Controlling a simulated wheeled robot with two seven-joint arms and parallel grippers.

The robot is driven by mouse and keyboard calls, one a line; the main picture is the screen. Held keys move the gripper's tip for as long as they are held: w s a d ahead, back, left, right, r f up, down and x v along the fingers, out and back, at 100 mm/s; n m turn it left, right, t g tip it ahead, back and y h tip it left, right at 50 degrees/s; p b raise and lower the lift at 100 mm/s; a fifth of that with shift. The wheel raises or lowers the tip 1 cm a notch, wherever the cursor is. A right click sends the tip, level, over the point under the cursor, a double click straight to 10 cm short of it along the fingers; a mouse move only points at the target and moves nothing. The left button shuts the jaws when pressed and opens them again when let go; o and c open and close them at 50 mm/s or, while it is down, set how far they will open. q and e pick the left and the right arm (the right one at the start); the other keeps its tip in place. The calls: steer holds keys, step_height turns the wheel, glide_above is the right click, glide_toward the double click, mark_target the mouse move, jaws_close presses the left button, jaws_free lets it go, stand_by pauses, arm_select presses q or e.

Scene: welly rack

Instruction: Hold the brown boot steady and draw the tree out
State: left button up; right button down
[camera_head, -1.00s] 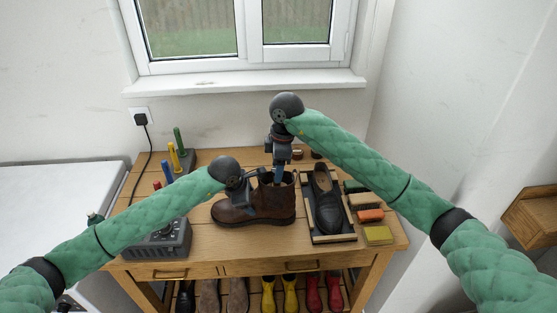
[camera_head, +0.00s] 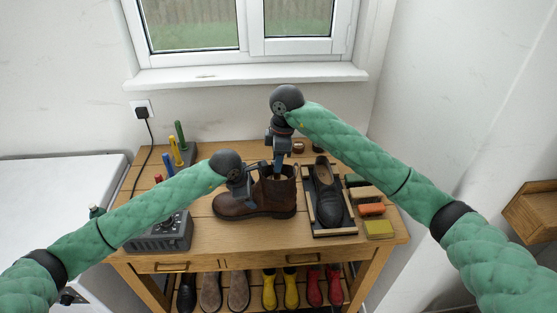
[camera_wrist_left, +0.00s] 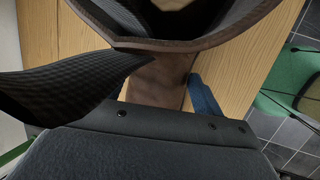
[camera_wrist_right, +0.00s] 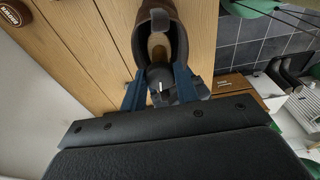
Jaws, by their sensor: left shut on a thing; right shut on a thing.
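The brown boot (camera_head: 256,197) stands upright on the bench with its toe to the left. My left gripper (camera_head: 258,171) is shut on its shaft near the top. In the left wrist view the boot's brown leather (camera_wrist_left: 160,82) lies between the fingers; one blue finger shows and the other is hidden. My right gripper (camera_head: 282,157) is above the boot's opening, shut on the tree. The tree (camera_head: 277,173) shows as a pale piece at the boot's mouth. In the right wrist view the tree's dark knob (camera_wrist_right: 160,78) sits between the blue fingers; its lower part is hidden inside the boot.
A black shoe (camera_head: 327,194) lies in a tray just right of the boot. Brushes and blocks (camera_head: 371,210) sit right of it. A grey box (camera_head: 160,234) and coloured upright handles (camera_head: 178,145) are at the left. The window wall is behind the bench (camera_head: 215,240).

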steer(key=shift+r, duration=0.2)
step_height(320, 180, up, 18)
stand_by(4.0)
arm_select(q)
steer(key=o, duration=1.4)
steer(key=shift+o, duration=0.2)
